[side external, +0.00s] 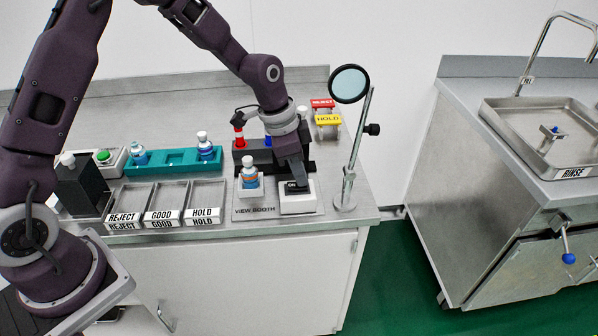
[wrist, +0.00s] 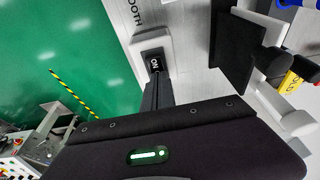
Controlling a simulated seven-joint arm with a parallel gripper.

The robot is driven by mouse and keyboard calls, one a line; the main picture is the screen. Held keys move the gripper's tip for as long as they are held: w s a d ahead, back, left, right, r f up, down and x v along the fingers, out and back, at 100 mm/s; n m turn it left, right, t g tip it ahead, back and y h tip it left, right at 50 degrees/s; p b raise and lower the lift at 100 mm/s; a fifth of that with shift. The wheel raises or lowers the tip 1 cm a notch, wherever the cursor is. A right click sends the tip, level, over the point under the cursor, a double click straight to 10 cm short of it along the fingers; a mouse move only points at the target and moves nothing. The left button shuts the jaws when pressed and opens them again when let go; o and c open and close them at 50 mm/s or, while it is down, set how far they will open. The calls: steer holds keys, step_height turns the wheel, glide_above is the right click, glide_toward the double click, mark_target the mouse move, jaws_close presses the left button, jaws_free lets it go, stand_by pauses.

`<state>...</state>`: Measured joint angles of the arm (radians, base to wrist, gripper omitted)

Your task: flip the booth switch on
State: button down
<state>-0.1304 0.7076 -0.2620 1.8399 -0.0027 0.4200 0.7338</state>
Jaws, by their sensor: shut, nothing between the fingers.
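The booth switch (side external: 298,199) is a white box with a dark rocker marked ON, at the right end of the view booth (side external: 256,211) on the steel counter. In the wrist view the switch (wrist: 144,45) shows at upper centre, with the ON lettering on its dark rocker. My gripper (side external: 296,183) points down at the rocker, its fingers shut and empty. In the wrist view the shut fingers (wrist: 157,78) reach to the rocker's edge. I cannot tell whether the tips touch it or which way the rocker is tilted.
A vial (side external: 249,175) stands in a white holder just left of the switch. A magnifier on a stand (side external: 349,180) is close on the right. REJECT, GOOD and HOLD trays (side external: 164,206) and a teal rack (side external: 175,160) lie left. Yellow and red tags (side external: 327,119) stand behind.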

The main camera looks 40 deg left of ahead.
steer(key=shift+s+a, duration=0.6)
steer(key=s+a+v, duration=0.1)
steer(key=v, duration=1.2)
steer(key=shift+s+a, duration=0.2)
steer(key=shift+s, duration=0.05)
steer(key=shift+r, duration=0.1)
steer(key=s+r+n+t+y, duration=0.1)
steer(key=s+r+n, duration=0.2)
steer(key=s, duration=0.9)
steer(key=s+r+n+t+y, duration=0.1)
steer(key=s+r+n, duration=0.3)
steer(key=s, duration=0.7)
steer(key=shift+s+a+r+n+t, duration=0.25)
steer(key=shift+s+a+n+t, duration=0.15)
steer(key=shift+n+t, duration=0.45)
